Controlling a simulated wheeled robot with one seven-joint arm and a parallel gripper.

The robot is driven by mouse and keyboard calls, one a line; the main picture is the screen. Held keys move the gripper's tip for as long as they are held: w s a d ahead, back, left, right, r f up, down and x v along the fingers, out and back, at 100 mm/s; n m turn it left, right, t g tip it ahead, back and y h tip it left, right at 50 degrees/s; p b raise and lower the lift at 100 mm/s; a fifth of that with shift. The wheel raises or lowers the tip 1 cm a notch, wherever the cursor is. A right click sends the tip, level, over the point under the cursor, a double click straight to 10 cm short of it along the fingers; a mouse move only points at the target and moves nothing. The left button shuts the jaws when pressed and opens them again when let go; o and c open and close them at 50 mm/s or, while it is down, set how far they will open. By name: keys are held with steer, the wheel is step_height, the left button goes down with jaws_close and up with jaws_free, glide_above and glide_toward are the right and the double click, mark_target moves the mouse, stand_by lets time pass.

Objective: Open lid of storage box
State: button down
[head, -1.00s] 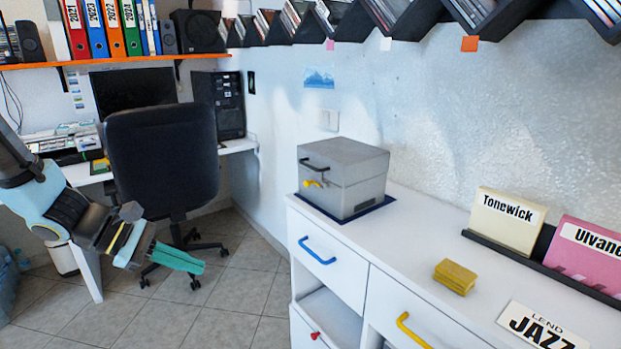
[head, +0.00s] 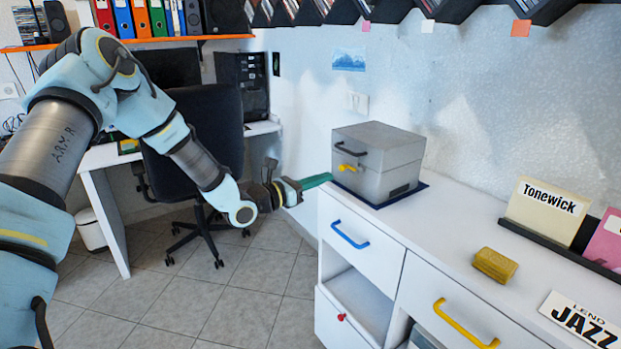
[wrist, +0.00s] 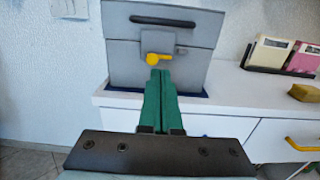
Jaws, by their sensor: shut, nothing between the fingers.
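The grey storage box (head: 378,160) stands on a dark blue mat (head: 400,197) at the left end of the white cabinet. Its lid (wrist: 163,22) is down, with a black handle (wrist: 162,21) on the front. Below the handle is a yellow latch (wrist: 158,59) on a grey plate. My gripper (head: 330,180) has green fingers, which are shut and empty. In the wrist view the fingertips (wrist: 160,72) point at the box front just below the yellow latch. I cannot tell whether they touch it.
The white cabinet (head: 445,225) has a blue-handled drawer (head: 352,240) below the box. A yellow block (head: 495,264), a JAZZ card (head: 585,320) and a holder with the Tonewick card (head: 545,208) lie to the right. An office chair (head: 205,130) stands behind my arm.

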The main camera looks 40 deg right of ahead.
mark_target(350, 168)
steer(key=d, duration=0.3)
steer(key=shift+s+d+r+p, duration=0.15)
steer(key=shift+d+r+p, duration=0.05)
steer(key=shift+d+p, duration=0.2)
steer(key=shift+d+r+p, duration=0.15)
steer(key=shift+r+p, duration=0.3)
steer(key=shift+r, duration=0.45)
steer(key=shift+d+r+p, duration=0.15)
steer(key=shift+r+p, duration=0.3)
steer(key=shift+r, duration=0.45)
